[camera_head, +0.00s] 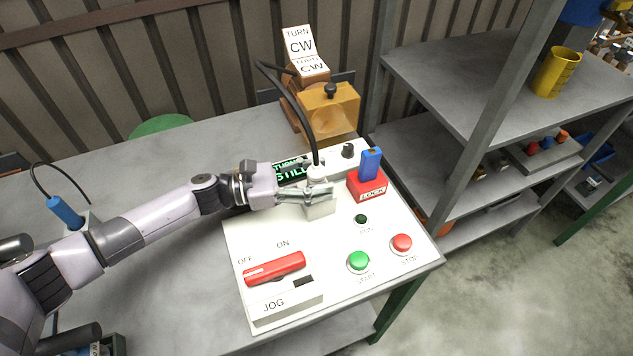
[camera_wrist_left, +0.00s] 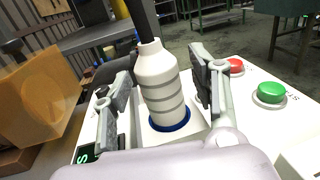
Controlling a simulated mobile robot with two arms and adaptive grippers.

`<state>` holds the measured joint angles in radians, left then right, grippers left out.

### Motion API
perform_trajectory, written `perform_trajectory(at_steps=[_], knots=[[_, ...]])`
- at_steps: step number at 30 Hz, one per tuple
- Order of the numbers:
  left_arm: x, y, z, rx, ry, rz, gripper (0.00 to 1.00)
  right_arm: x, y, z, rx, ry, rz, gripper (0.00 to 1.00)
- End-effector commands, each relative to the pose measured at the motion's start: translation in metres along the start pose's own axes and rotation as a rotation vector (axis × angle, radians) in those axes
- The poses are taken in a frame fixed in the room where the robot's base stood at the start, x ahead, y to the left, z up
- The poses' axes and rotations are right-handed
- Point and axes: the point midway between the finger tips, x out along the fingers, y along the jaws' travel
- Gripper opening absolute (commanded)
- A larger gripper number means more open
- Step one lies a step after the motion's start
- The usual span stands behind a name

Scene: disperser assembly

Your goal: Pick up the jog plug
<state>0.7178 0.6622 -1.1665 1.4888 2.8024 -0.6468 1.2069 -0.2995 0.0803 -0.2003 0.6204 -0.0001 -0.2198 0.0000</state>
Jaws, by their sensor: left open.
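The jog plug (camera_wrist_left: 162,85) is a white ribbed plug with a black cable from its top. It stands upright on a blue-ringed spot of the white control panel (camera_head: 345,235). In the head view the plug's top (camera_head: 317,172) shows behind my left gripper (camera_head: 321,193). In the wrist view my left gripper (camera_wrist_left: 165,78) is open, one finger on each side of the plug, with gaps visible. My right gripper is not in view.
A blue-and-red LOCK block (camera_head: 367,185) is right of the plug. A green START button (camera_head: 359,261) and red STOP button (camera_head: 402,242) are nearer the front. An orange-brown machine (camera_head: 330,108) stands behind. Grey shelves (camera_head: 470,75) are at right; the table's left is mostly clear.

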Motion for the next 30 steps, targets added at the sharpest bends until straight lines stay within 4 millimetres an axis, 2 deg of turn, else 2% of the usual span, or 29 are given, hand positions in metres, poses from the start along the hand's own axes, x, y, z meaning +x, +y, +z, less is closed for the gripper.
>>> perform_trajectory(at_steps=[2,5,26,30], knots=[[-0.0002,0.0,0.0,0.0,0.0,0.0,0.54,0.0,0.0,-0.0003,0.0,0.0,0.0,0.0],[-0.0003,-0.0001,0.0001,0.0,0.0,0.0,0.48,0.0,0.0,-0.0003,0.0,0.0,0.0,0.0],[-0.0005,-0.0002,0.0001,0.0,0.0,-0.001,0.02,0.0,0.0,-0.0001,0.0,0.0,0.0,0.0],[-0.0003,-0.0001,0.001,0.0,-0.002,-0.001,0.0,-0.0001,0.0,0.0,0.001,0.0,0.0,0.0]])
